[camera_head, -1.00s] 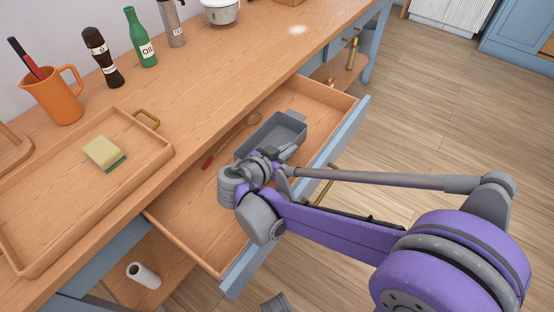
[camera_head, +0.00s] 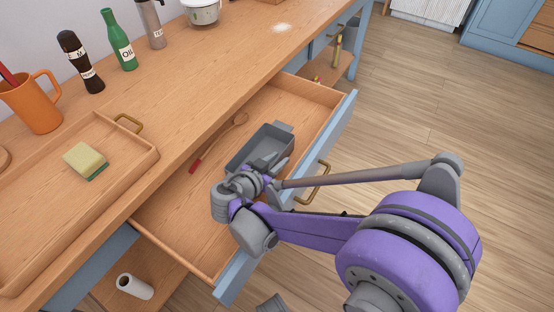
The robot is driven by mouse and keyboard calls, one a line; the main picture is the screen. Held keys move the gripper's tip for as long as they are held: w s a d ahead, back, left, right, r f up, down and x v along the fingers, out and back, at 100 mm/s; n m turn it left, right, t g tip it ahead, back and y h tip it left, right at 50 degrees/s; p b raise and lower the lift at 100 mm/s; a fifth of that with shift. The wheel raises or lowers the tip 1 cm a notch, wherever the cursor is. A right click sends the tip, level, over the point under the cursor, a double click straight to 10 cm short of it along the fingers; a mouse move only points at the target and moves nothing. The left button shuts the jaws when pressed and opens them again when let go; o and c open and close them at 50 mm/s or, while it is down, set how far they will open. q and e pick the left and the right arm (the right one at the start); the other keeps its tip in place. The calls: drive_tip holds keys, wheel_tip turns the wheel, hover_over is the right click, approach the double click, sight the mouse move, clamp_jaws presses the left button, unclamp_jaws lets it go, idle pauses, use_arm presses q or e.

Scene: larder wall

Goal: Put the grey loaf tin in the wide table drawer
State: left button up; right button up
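The grey loaf tin (camera_head: 272,148) sits inside the open wide table drawer (camera_head: 172,232), towards the drawer's front side. My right gripper (camera_head: 262,182) is at the tin's near end, with the wrist above the drawer. Its fingers are mostly hidden by the wrist and blend with the grey tin, so I cannot tell whether they are open or touch it. My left gripper does not show clearly.
A wooden spoon with a red handle (camera_head: 205,157) lies in the drawer beside the tin. On the tabletop are a wooden tray (camera_head: 70,215) with a sponge (camera_head: 84,160), an orange jug (camera_head: 35,105), a pepper mill (camera_head: 80,62) and an oil bottle (camera_head: 118,40). Floor is clear at right.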

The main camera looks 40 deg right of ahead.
drive_tip(key=shift+r, duration=0.2)
drive_tip(key=p+v, duration=0.2)
drive_tip(key=v, duration=1)
drive_tip(key=shift+w, duration=0.1)
